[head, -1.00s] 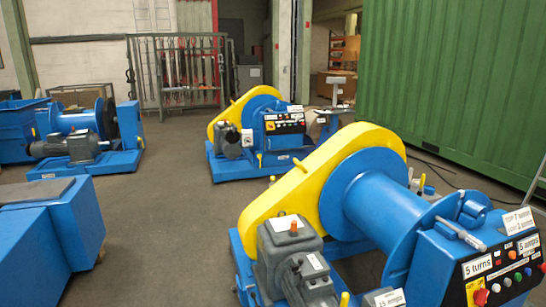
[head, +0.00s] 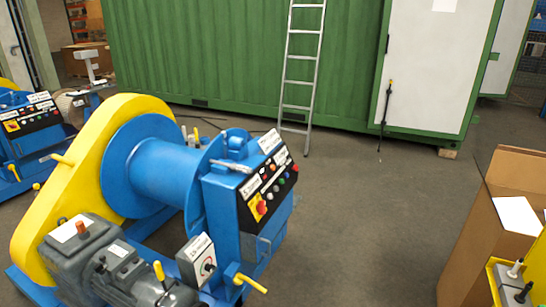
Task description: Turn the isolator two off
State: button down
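A blue drum winch (head: 160,178) with a yellow chain guard (head: 57,200) stands at the left in the head view. Its sloped black control panel (head: 268,190) carries a red rotary switch on a yellow plate (head: 259,207) and several coloured buttons. A grey box with a black knob (head: 208,266) and a white label is on its near side. A second blue machine at the left edge also has a red switch on yellow (head: 12,126). I cannot read which switch is isolator two, nor tell their settings. My gripper is not in view.
A green container (head: 220,55) with a leaning ladder (head: 301,70) stands behind. A cardboard box (head: 485,235) and a yellow piece with levers (head: 508,284) are at the lower right. The grey floor (head: 365,215) between winch and box is clear.

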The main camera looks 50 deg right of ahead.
aim_at(261, 207)
jog(key=u, duration=0.2)
jog(key=k, duration=0.55)
jog(key=z, duration=2.2)
jog(key=i, duration=1.95)
